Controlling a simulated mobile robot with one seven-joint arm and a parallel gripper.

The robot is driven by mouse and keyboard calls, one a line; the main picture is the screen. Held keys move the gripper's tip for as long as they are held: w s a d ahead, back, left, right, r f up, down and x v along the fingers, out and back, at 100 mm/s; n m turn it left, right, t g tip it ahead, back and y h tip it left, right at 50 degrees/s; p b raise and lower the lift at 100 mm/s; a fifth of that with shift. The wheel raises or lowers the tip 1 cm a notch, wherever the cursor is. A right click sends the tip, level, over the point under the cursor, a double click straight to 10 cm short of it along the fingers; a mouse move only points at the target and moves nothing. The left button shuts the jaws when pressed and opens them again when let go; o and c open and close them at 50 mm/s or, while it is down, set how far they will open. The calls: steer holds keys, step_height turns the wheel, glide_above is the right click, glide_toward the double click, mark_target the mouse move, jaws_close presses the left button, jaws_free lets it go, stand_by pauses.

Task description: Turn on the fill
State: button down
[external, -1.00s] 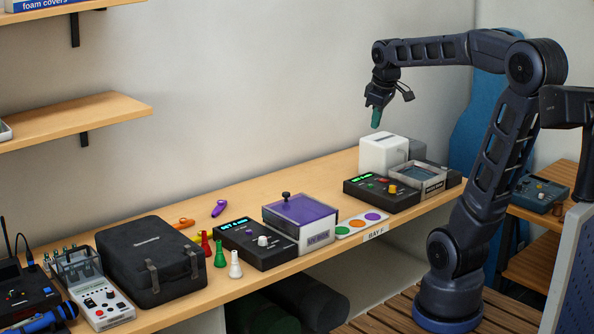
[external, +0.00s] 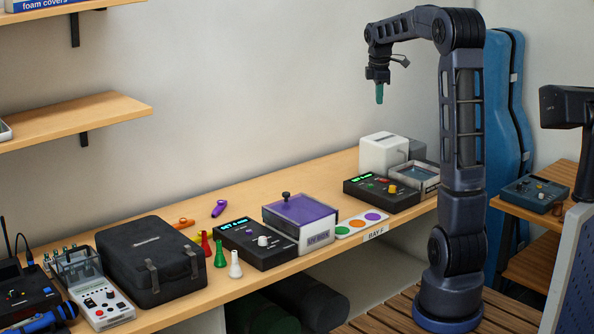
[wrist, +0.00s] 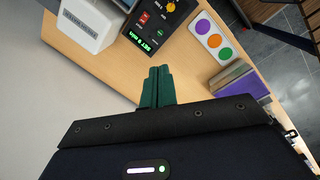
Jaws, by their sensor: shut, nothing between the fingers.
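My gripper (external: 379,93) is shut and empty, its green fingers pointing down, high above the bench behind the right-hand control box. The fingers also show in the wrist view (wrist: 157,87), pressed together. The right-hand black control box (external: 382,190) has a lit green display, a green button, a red button and a yellow knob; it also shows in the wrist view (wrist: 148,25). A second black box (external: 254,243) with a lit display and a white knob stands further left. I cannot tell which control is the fill; no label reads clearly.
A white device (external: 383,153) and a clear-topped tray (external: 417,178) stand beside the right box. A purple-lidded box (external: 300,218) and a card with coloured dots (external: 358,223) lie left of it.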

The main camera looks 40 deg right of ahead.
steer(key=w+d+f+n, duration=0.1)
steer(key=d+f, duration=0.4)
steer(key=d, duration=0.6)
steer(key=w+d+f+n+g, duration=0.1)
steer(key=d+f, duration=0.4)
steer(key=d, duration=0.5)
steer(key=w+d+f+n+g+y, duration=0.1)
steer(key=d+f+n, duration=0.4)
steer(key=d, duration=0.6)
steer(key=shift+w+d+f, duration=0.3)
steer(key=shift+w+f, duration=0.25)
steer(key=shift+w, duration=0.15)
steer(key=shift+f, duration=0.1)
steer(key=f, duration=0.4)
steer(key=s+f, duration=0.1)
steer(key=f, duration=0.8)
steer(key=shift+s+f, duration=0.35)
steer(key=shift+s+f, duration=0.1)
steer(key=shift+f, duration=0.1)
